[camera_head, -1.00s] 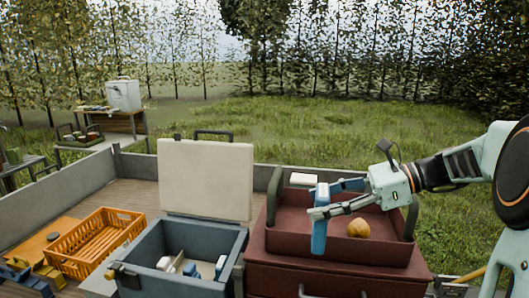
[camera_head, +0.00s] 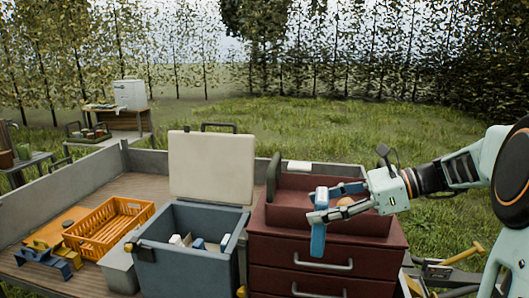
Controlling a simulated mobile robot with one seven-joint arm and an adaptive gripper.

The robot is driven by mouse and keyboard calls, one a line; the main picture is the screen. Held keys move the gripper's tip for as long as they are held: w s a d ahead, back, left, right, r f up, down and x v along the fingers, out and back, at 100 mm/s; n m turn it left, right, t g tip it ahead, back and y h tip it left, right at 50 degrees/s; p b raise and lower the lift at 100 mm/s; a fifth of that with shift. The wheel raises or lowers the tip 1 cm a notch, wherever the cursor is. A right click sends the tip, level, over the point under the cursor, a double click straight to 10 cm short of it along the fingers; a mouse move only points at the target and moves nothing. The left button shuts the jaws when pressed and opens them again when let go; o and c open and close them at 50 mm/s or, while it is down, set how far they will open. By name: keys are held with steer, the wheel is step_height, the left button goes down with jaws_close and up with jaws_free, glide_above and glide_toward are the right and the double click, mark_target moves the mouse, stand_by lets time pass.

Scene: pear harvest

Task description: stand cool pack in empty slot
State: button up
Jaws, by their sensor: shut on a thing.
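My gripper (camera_head: 321,206) is shut on a blue cool pack (camera_head: 318,236), which hangs upright in front of the red tray's near edge. An open blue-grey cooler box (camera_head: 187,263) with a raised cream lid (camera_head: 212,167) stands to the left of the gripper. Inside the cooler, several white and blue packs (camera_head: 198,243) show near the far side. The cooler's near wall hides its lower inside, so I cannot tell which slot is empty.
A red tray (camera_head: 281,220) on a red drawer cabinet (camera_head: 327,252) holds a pear, partly behind my gripper, and a white block (camera_head: 299,166). An orange crate (camera_head: 104,228) and blue and yellow items (camera_head: 47,256) lie at the left. Low grey walls edge the wooden deck.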

mark_target(318, 232)
steer(key=shift+o, duration=0.2)
steer(key=f, duration=0.3)
steer(key=w+f+m+t, duration=0.1)
steer(key=f, duration=0.2)
steer(key=w+f+m+t, duration=0.1)
steer(key=f, duration=0.2)
steer(key=shift+w+d+f, duration=0.15)
steer(key=shift+w+d, duration=0.1)
steer(key=s+f+m+t+h, duration=0.2)
steer(key=s+f+t, duration=0.1)
steer(key=f, duration=1.2)
steer(key=shift+d+m, duration=0.25)
steer(key=shift+m, duration=0.15)
steer(key=shift+a, duration=0.1)
